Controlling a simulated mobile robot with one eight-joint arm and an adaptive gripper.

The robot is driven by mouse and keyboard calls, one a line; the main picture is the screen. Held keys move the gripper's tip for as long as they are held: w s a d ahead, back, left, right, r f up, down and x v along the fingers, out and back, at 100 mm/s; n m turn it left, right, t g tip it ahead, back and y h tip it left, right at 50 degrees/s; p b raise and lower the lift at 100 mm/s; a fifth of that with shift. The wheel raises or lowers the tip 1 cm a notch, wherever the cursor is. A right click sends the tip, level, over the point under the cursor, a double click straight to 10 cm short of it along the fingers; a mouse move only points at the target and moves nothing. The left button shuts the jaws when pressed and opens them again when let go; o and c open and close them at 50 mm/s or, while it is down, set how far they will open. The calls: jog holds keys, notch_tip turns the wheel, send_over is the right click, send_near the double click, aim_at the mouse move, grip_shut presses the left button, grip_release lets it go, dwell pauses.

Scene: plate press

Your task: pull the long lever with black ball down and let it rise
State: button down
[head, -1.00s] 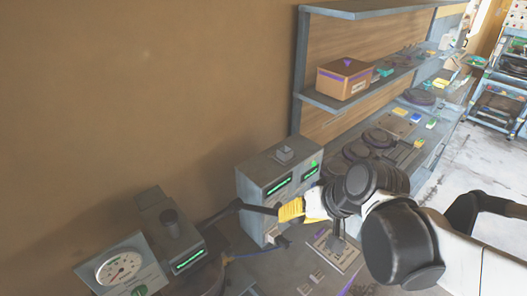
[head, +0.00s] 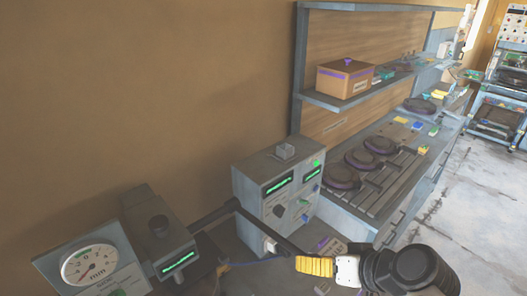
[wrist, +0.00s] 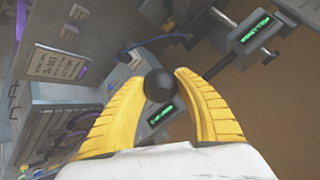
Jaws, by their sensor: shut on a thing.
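The long dark lever (head: 265,228) runs from the press (head: 160,228) at the lower left, bends in front of the grey control box, and slopes down to the right to my gripper (head: 300,264). In the wrist view the black ball (wrist: 158,85) sits between the tips of my two yellow fingers (wrist: 162,78). My gripper is shut on the ball. In the head view the fingers hide the ball.
The grey control box (head: 268,170) with green displays stands close behind the lever. A dial gauge (head: 90,266) is at the lower left. A bench with dark round plates (head: 362,160) and a shelf with an orange box (head: 345,76) stand behind. Floor is clear at right.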

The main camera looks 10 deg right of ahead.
jog(key=c, duration=0.9)
grip_release()
jog(key=shift+d, duration=0.15)
jog(key=v, duration=1.2)
jog(key=shift+w+a+f+g+h+b, duration=0.1)
jog(key=shift+w+a+f+h+b, duration=0.65)
jog(key=shift+f+b, duration=2.35)
jog(key=shift+w+a+f+g+h+b, duration=0.1)
jog(key=shift+w+f+h+b, duration=1.15)
jog(key=shift+f+b, duration=1.85)
jog(key=shift+w+a+f+g+h+b, duration=0.1)
jog(key=shift+w+a+f+h+b, duration=0.85)
jog(key=shift+f+b, duration=2.15)
